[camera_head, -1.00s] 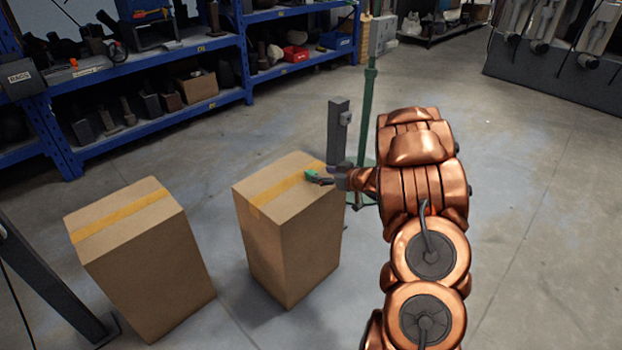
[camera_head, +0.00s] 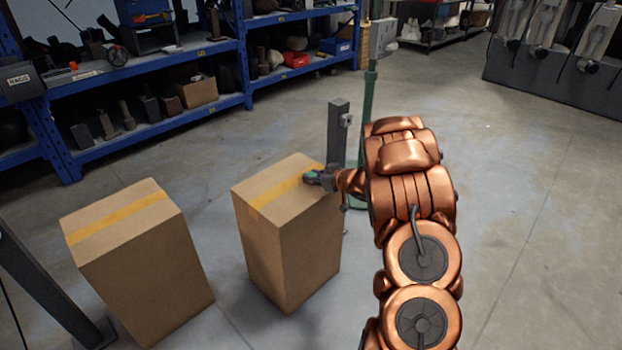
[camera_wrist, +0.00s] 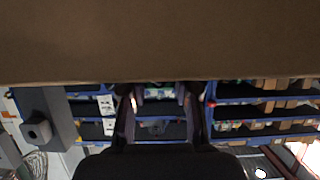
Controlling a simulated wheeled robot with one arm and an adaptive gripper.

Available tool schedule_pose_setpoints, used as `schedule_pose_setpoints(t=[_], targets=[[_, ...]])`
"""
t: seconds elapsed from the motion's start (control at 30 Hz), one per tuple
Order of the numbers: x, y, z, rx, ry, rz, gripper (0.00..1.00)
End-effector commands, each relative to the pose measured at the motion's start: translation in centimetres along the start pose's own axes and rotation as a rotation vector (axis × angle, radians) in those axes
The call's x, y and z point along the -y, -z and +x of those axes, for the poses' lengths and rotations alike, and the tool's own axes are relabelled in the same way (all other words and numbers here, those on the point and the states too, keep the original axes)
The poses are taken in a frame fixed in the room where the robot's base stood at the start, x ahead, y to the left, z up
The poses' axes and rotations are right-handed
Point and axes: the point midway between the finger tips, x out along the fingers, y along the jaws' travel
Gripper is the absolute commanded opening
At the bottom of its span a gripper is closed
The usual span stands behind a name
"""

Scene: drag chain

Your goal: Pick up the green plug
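The green plug (camera_head: 313,174) is a small green piece at the top right of the right-hand cardboard box (camera_head: 283,225), partly covered by my gripper. My gripper (camera_head: 312,180) is low over the box top, with its dark fingers around or beside the plug; I cannot tell which. In the wrist view my gripper (camera_wrist: 160,97) shows two dark fingers standing apart, so it is open. The box surface fills the top of that view. A pale greenish patch shows between the fingertips there, but I cannot tell whether it is the plug.
A second cardboard box (camera_head: 135,265) stands to the left with a gap between. A grey post (camera_head: 338,130) and a green pole (camera_head: 368,130) rise behind my gripper. Blue shelves (camera_head: 160,120) line the back. The floor at right is clear.

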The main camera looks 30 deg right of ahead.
Motion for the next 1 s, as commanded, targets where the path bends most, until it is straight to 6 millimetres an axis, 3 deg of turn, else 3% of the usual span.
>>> schedule_pose_setpoints(t=[0.27,0.57,0.73,0.87,1.0], targets=[[0.0,0.0,0.0,0.000,0.000,0.000,0.00],[0.0,0.2,-0.1,0.000,0.000,0.000,0.00],[0.0,1.8,-0.8,-0.001,0.000,-0.001,0.00],[0.0,3.8,-1.6,-0.002,-0.001,-0.001,0.00],[-1.2,2.6,-4.2,0.003,-0.005,0.005,0.00]])
